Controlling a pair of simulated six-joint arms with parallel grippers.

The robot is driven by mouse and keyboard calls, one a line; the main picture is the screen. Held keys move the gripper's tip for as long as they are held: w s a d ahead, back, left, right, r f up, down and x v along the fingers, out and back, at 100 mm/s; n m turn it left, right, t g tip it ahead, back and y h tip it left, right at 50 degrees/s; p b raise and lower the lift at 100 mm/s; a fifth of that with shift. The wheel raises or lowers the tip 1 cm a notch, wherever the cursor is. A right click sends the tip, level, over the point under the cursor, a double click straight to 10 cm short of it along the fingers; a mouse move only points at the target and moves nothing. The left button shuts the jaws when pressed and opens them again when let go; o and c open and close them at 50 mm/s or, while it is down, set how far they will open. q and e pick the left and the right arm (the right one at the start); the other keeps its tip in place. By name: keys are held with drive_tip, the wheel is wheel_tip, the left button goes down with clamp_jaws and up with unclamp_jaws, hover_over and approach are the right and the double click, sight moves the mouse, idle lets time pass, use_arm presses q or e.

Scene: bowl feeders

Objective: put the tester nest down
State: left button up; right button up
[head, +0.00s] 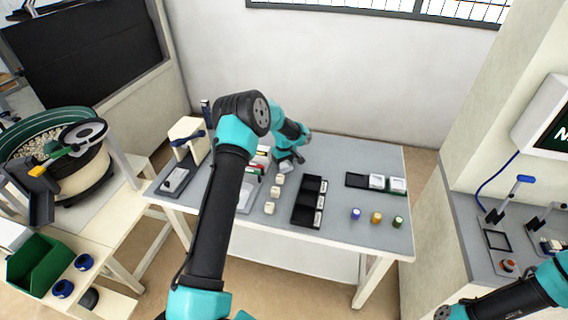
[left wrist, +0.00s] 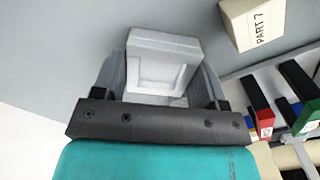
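A pale grey-white block with a square recess, which I take to be the tester nest (left wrist: 163,66), sits between the fingers of my left gripper (left wrist: 162,80) in the left wrist view. Both fingers press close along its sides, so the gripper looks shut on it. In the head view my left gripper (head: 290,163) is low over the back middle of the grey table (head: 335,155). The nest is small there and mostly hidden by the gripper. I cannot tell whether its underside touches the table. My right gripper is not in view.
Cream part blocks (head: 275,191) stand just in front of the gripper; one reads PART 7 (left wrist: 254,22). A black compartment tray (head: 309,200) is to their right. The table's back is clear.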

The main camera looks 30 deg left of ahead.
sight(284, 165)
use_arm(q)
drive_tip(key=o, duration=0.4)
drive_tip(key=shift+r, duration=0.1)
wheel_tip(284, 165, up, 12)
idle(0.6)
drive_tip(key=shift+r, duration=0.1)
